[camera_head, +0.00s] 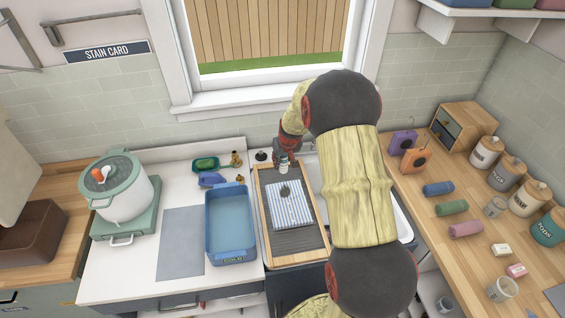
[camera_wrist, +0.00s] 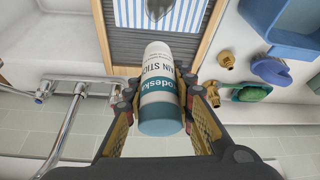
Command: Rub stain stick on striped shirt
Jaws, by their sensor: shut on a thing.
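The striped shirt (camera_head: 290,207) lies folded on a dark ribbed board with a wooden frame (camera_head: 263,240), and a dark stain (camera_head: 285,190) shows near its far edge. In the wrist view, part of the striped shirt (camera_wrist: 160,14) with the dark patch shows at the top. My gripper (camera_head: 283,160) is above the far end of the board, beyond the shirt. In the wrist view, my gripper (camera_wrist: 160,95) is shut around the stain stick (camera_wrist: 160,75), a white and teal cylinder with printed lettering. The stick is apart from the shirt.
A blue basin (camera_head: 230,256) stands left of the board, and a white sink (camera_head: 401,225) lies right, partly behind my arm. A faucet (camera_wrist: 70,120) is close to my gripper. A green dish (camera_head: 206,163) and brass fittings (camera_head: 236,159) sit at the back. A grey mat (camera_head: 181,243) is bare.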

